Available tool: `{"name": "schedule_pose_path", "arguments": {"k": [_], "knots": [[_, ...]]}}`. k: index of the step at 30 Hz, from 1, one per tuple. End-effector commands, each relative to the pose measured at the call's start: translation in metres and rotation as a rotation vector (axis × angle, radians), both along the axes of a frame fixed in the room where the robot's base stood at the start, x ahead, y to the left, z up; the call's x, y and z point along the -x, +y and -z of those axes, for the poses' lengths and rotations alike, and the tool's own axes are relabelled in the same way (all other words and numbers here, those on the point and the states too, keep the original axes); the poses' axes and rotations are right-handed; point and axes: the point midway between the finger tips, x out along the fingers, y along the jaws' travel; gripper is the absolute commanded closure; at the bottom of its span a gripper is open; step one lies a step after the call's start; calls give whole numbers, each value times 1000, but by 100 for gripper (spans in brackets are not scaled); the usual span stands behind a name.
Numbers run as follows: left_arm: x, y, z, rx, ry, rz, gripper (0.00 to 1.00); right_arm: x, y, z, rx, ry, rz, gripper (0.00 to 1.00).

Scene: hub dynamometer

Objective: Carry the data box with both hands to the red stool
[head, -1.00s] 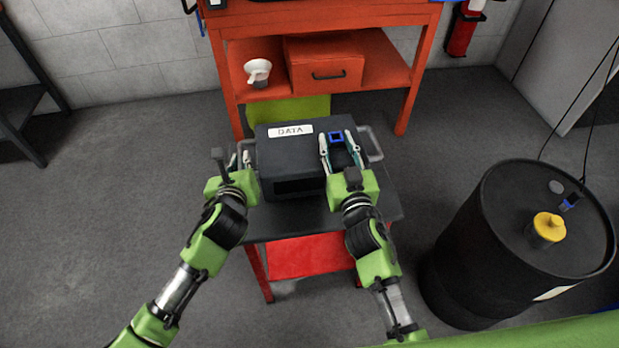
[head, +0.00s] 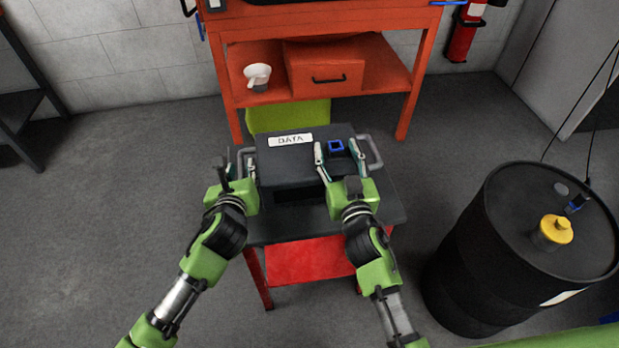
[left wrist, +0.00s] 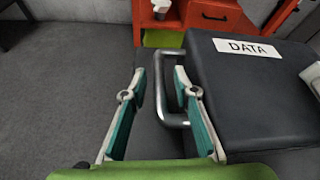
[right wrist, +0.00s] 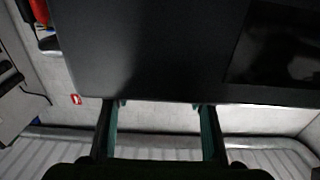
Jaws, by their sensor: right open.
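The dark data box (head: 310,165), labelled DATA, sits on a dark-topped stand (head: 388,212) with red legs and a red lower shelf. I cannot tell whether this is the red stool; no other stool shows. My left gripper (head: 240,163) is open at the box's left side. In the left wrist view, the metal handle (left wrist: 172,121) lies between its fingers, close to the right finger and not gripped. My right gripper (head: 339,158) is open over the box's right part, near a blue square piece (head: 336,146). The right handle (head: 374,152) shows beyond it. The right wrist view shows open fingers by a dark surface.
A black drum (head: 490,240) with a yellow cap (head: 556,228) stands at the right.

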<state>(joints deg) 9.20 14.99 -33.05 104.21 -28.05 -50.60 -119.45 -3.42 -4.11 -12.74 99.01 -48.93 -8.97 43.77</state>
Motion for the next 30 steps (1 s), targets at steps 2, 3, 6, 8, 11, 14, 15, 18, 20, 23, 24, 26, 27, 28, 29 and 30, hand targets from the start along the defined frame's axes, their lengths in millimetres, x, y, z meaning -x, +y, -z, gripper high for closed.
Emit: {"name": "schedule_pose_path", "arguments": {"k": [2, 3, 6, 8, 11, 14, 15, 18, 20, 23, 24, 26, 27, 28, 29, 30], "knots": [[6, 0, -1, 0, 1, 1, 73, 0, 0, 1, 0, 1, 0, 50], [10, -1, -3, 0, 0, 2, 73, 0, 0, 1, 0, 1, 0, 50], [25, 0, -9, -1, 0, 3, 73, 0, 0, 1, 0, 1, 0, 50], [37, -1, -14, 0, 0, 2, 73, 0, 0, 1, 0, 1, 0, 50], [57, -1, -22, 0, 2, 3, 73, 0, 0, 1, 0, 1, 0, 50], [77, -1, -30, 0, 2, 2, 73, 0, 0, 1, 0, 2, 0, 50], [83, -1, -32, 1, 2, 2, 73, 0, 0, 1, 0, 2, 0, 50], [97, -1, -38, -1, 2, 1, 73, 0, 0, 1, 0, 2, 0, 50], [103, -1, -41, -1, 2, 1, 73, 0, 0, 1, 0, 2, 0, 50], [109, -1, -43, -1, 2, 0, 73, 1, 0, 1, 0, 2, 0, 50], [110, -1, -43, -1, 2, 0, 73, 3, 0, 1, -1, 2, 0, 50], [111, -1, -44, -1, 2, 0, 73, 7, 0, 2, -1, 3, 0, 50], [111, -1, -44, -1, 2, 0, 73, 11, -1, 2, -1, 3, 0, 50], [111, -1, -44, -1, 2, 0, 73, 15, -1, 2, -1, 3, 0, 50], [111, -1, -44, -1, 2, 0, 73, 20, -2, 2, -2, 4, 0, 50], [111, -1, -44, -1, 2, 0, 73, 28, -2, 2, -3, 4, 0, 50]]}}
